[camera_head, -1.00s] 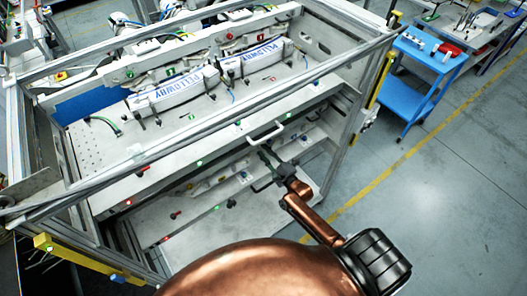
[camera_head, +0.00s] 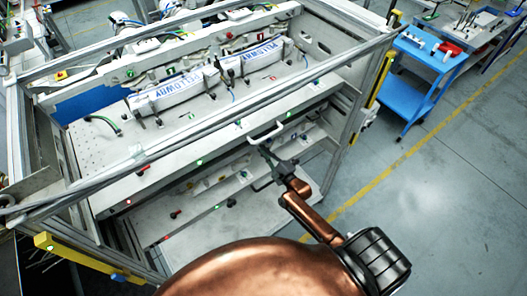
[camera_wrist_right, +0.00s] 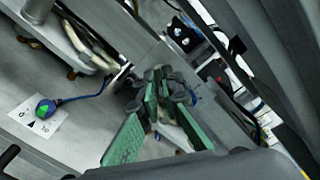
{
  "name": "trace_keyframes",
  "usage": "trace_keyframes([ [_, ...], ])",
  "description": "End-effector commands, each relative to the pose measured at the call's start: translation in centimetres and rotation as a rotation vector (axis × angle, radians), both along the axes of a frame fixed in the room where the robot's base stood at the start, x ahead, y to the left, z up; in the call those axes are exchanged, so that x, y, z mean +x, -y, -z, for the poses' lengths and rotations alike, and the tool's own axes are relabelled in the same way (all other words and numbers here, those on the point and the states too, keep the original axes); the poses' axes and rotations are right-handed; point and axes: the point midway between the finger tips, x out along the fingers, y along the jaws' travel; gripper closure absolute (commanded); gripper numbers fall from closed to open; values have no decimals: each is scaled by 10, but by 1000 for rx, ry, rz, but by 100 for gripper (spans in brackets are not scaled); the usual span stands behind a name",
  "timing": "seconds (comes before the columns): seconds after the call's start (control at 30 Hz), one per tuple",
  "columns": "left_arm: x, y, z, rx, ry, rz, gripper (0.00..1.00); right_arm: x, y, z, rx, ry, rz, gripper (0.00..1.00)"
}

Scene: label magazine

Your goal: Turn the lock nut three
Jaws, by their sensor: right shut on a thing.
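My right gripper (camera_head: 265,151) reaches to the front underside of the machine frame, just below a pale handle. It also shows in the right wrist view (camera_wrist_right: 158,88), where its green-padded fingers close together at the tips around a small dark part. The fingers hide most of this part, and I cannot make out its shape or a number on it. I cannot clearly tell which of the fittings is lock nut three. My left gripper is not in view.
The pale handle (camera_head: 266,133) is close above my gripper. A machine frame (camera_head: 150,150) surrounds the work area. In the wrist view, a green-blue knob (camera_wrist_right: 45,108) with a cable sits at left. A blue cart (camera_head: 425,60) stands at right on open floor.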

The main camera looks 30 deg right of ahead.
Motion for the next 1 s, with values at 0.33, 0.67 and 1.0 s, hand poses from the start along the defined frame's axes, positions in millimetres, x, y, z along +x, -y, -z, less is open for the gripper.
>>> trace_keyframes([
  [0.33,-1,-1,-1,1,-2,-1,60,0,0,0,-68,4,0,100],
  [0.67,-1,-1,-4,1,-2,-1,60,0,0,1,-316,23,0,100],
  [1.0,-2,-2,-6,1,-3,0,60,0,0,0,-639,49,0,100],
])
